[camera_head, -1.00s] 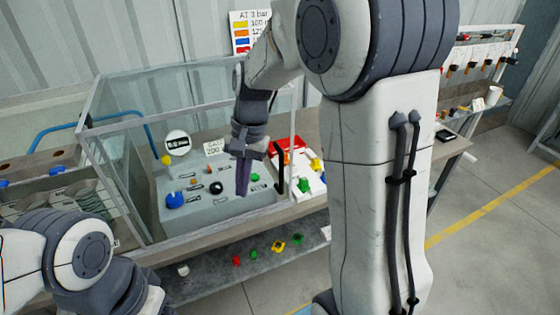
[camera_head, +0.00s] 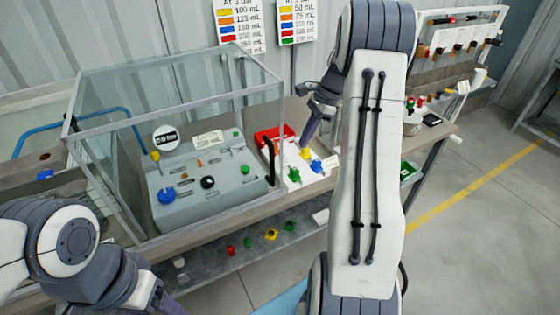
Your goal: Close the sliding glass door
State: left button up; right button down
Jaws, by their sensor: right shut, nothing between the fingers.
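The clear glass enclosure (camera_head: 183,92) with a pale metal frame stands on the bench and surrounds a grey control panel. A black upright handle (camera_head: 269,160) is near the front right end of its glass. I cannot tell how far the sliding door stands open, as the clear pane is hard to see. My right gripper (camera_head: 308,132) is shut and empty, to the right of the handle and apart from it, above a white tray. My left gripper (camera_head: 165,302) is at the bottom left, mostly cut off, so its jaws do not show.
The grey control panel (camera_head: 225,182) carries coloured knobs. A red box (camera_head: 275,134) and the white tray (camera_head: 318,178) with coloured parts lie right of the enclosure. Several coloured knobs lie on a lower shelf (camera_head: 215,262). A tool rack (camera_head: 462,42) stands at the right.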

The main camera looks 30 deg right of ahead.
jog(key=w+a+f+p, duration=0.1)
jog(key=a+f+p, duration=0.3)
jog(key=a+f, duration=0.2)
jog(key=shift+x, duration=1)
jog(key=shift+w+d, duration=0.1)
jog(key=shift+w, duration=0.15)
